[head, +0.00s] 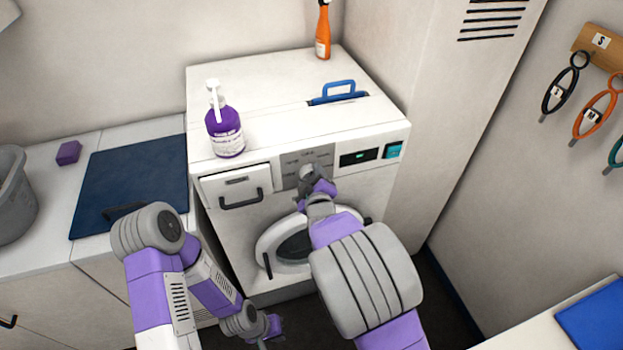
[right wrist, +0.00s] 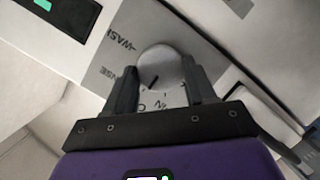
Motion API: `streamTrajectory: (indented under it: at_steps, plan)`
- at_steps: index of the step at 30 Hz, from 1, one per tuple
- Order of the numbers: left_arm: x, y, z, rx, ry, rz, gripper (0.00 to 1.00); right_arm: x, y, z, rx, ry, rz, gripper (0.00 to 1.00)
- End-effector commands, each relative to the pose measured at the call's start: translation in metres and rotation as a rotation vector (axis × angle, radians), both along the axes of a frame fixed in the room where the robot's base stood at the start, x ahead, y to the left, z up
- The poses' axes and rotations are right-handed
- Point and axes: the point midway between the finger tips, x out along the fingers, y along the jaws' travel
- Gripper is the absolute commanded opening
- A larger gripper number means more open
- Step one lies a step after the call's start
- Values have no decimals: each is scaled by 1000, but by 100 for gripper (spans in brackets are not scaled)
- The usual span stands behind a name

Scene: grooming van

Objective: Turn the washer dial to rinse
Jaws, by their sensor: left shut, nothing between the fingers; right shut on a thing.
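The white washer (head: 235,240) stands against the wall with its grey dial panel (head: 290,160) on the front. My right gripper (head: 313,180) is at the panel, shut on the dial (right wrist: 160,66), with a finger on each side in the right wrist view (right wrist: 165,88). A short dark mark on the dial points down and left in that view. Labels reading "WASH" and a partial "NSE" show at the left. Other letters below the dial are partly cut off by my gripper. My left gripper (head: 268,328) is low in front of the washer, shut and empty.
A purple pump bottle (head: 225,132) and an orange spray bottle (head: 323,32) stand on the washer top. A drawer with a dark handle (head: 240,200) is left of the dial. The round door (head: 270,245) is below. A display (head: 358,157) is right of the dial.

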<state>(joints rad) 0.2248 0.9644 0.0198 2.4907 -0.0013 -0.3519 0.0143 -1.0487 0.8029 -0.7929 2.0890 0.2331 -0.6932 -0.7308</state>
Motion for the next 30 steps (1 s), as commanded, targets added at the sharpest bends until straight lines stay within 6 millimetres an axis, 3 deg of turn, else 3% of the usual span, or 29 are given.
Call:
streamTrajectory:
  at_steps: [14, 30]
  plan:
    - [0, 0, -8, 0, 0, 0, 0, 0, -2, -1, 93, 31, -2, 25]
    - [0, 0, -58, 0, 0, 0, 0, 2, -6, -4, 504, 161, -2, 25]
